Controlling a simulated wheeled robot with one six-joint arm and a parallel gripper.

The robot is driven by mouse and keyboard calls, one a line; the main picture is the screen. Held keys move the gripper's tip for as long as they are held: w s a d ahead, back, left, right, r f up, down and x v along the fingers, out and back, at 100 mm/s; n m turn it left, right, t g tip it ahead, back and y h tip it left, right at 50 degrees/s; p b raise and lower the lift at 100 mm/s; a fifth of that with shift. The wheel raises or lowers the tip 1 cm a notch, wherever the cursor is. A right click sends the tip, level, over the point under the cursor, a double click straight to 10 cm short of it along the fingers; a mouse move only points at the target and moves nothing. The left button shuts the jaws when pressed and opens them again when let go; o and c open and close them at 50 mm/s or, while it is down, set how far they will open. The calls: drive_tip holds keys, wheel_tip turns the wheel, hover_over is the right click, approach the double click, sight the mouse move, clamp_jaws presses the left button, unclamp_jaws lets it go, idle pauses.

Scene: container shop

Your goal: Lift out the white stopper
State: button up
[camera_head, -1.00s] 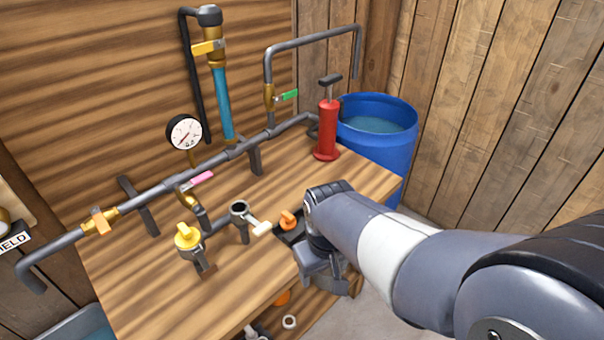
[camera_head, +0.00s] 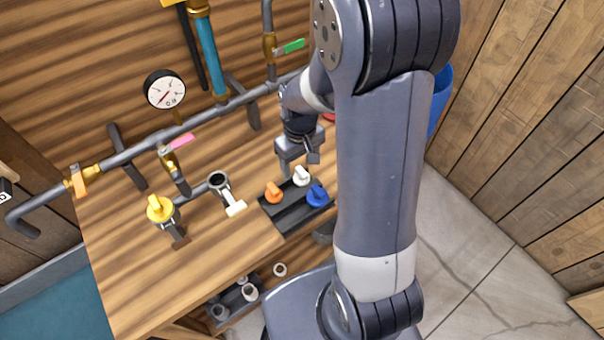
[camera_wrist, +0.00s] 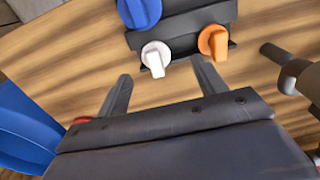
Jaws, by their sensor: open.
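The white stopper (camera_head: 301,176) sits in a dark tray (camera_head: 289,221) on the wooden bench, between an orange stopper (camera_head: 273,192) and a blue stopper (camera_head: 317,195). My gripper (camera_head: 298,169) is above the tray on its far side, close to the white stopper. In the wrist view the white stopper (camera_wrist: 156,57) lies just beyond the fingertips, between their lines. My gripper (camera_wrist: 160,75) is open with nothing between its fingers. The orange stopper (camera_wrist: 213,41) is just past the right finger, and the blue stopper (camera_wrist: 139,12) is further up.
A pipe socket with a white-handled valve (camera_head: 235,208) and a yellow-capped pipe (camera_head: 160,209) stand left of the tray. A pipe run with a gauge (camera_head: 165,89) crosses the back. A blue barrel (camera_head: 440,98) stands right. Bare bench (camera_head: 225,250) lies in front.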

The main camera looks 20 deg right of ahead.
sight(302, 171)
drive_tip(key=shift+w+d+f+p, duration=0.1)
drive_tip(key=shift+f+p, duration=0.05)
drive_tip(key=shift+f, duration=0.55)
drive_tip(key=shift+w+d+f+p, duration=0.1)
drive_tip(key=shift+d+f+p, duration=0.05)
drive_tip(key=shift+f, duration=0.6)
drive_tip(key=shift+w+d+f+p, duration=0.1)
drive_tip(key=shift+f+p, duration=0.05)
drive_tip(key=shift+f, duration=1.35)
drive_tip(key=shift+c, duration=0.4)
drive_tip(key=c, duration=1)
drive_tip(key=shift+r, duration=0.1)
